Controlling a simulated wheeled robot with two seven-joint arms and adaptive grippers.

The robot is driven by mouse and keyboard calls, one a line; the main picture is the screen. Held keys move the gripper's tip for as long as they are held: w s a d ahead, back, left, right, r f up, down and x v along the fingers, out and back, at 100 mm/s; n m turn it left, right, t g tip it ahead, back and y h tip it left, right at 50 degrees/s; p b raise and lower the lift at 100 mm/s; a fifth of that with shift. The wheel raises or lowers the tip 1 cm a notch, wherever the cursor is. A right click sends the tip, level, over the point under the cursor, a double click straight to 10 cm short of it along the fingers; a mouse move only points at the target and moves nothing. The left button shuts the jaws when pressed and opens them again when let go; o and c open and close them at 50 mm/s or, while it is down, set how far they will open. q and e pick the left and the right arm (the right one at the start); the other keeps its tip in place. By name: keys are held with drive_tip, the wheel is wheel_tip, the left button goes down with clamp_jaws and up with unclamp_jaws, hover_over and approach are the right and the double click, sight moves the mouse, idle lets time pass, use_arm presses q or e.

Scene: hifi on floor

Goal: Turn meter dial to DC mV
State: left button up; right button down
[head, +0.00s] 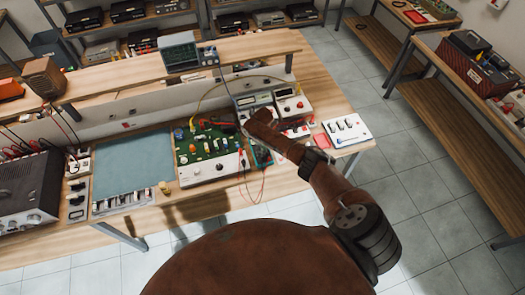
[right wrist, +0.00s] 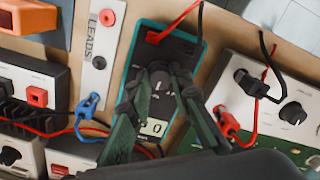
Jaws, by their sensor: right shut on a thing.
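The meter (right wrist: 195,55) is a dark handheld unit with a teal edge, lying on the wooden bench in the right wrist view. Its dial (right wrist: 162,84) sits between the fingers of my right gripper (right wrist: 163,76), which is shut on it. The fingers cover much of the dial and its markings, so I cannot read the setting. The small display (right wrist: 153,127) shows partly between the fingers. In the head view the meter's teal edge (head: 263,157) shows beneath my right arm. My left gripper is not in view.
A white LEADS panel (right wrist: 101,35) stands left of the meter. Red and black leads run around it, with blue and red clips. A green circuit board (head: 208,145) lies to the left in the head view, and a white switch box (head: 346,130) to the right.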

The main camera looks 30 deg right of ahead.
idle(0.3)
drive_tip(key=c, duration=1.7)
unclamp_jaws()
drive_tip(key=shift+c, duration=0.2)
wheel_tip(320, 180, up, 12)
